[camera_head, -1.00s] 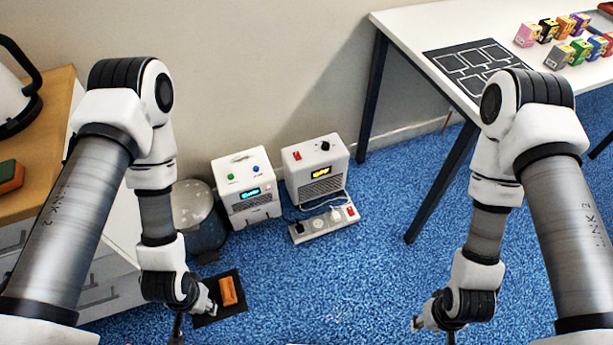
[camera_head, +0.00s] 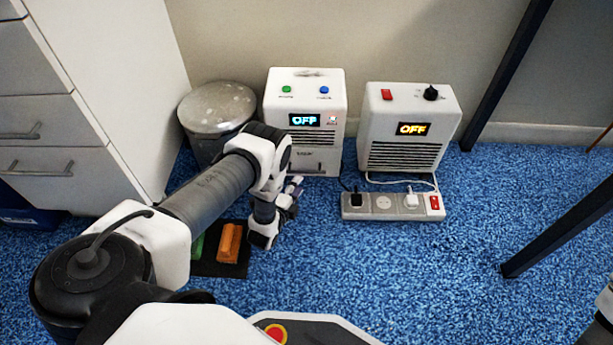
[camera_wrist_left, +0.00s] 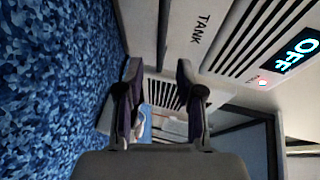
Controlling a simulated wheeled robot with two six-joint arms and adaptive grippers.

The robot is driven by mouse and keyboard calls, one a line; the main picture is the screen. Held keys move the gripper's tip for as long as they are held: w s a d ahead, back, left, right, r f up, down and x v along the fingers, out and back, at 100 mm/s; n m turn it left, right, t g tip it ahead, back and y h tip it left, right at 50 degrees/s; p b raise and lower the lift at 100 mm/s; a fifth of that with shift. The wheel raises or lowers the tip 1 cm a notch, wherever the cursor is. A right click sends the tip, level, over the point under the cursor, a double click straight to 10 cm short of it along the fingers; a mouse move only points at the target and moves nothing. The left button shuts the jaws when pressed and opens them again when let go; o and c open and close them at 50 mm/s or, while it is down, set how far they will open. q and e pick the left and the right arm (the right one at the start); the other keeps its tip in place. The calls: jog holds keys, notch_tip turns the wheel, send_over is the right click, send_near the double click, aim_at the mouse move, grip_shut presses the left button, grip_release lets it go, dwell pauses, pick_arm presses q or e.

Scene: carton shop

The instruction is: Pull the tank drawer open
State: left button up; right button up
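The white unit (camera_head: 305,110) with green and blue buttons and a cyan "OFF" display stands on the floor against the wall. Its tank drawer (camera_head: 322,160) is at the bottom of its front and looks shut, with its left part hidden by my left arm. In the left wrist view the drawer front, marked "TANK" (camera_wrist_left: 201,30), is close on the right. My left gripper (camera_head: 292,190) is low in front of the unit. In the wrist view its two fingers (camera_wrist_left: 158,78) are apart with nothing held between them.
A lidded bin (camera_head: 217,108) stands left. An orange block (camera_head: 229,243) lies on a dark mat (camera_head: 205,266). Blue carpet is clear at right, beside dark table legs (camera_head: 560,228).

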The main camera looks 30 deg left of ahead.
aim_at(306, 172)
pick_arm(q)
jog(key=b+x, duration=0.4)
jog(key=x, duration=0.3)
jog(key=shift+w+a+f, duration=0.1)
jog(key=shift+w, duration=0.15)
jog(key=shift+w+b, duration=0.2)
jog(key=shift+b, duration=0.1)
pick_arm(e)
jog(key=f, duration=0.2)
jog(key=w+f, duration=0.1)
jog(key=f, duration=0.2)
jog(key=shift+f, duration=0.1)
pick_arm(q)
grip_shut()
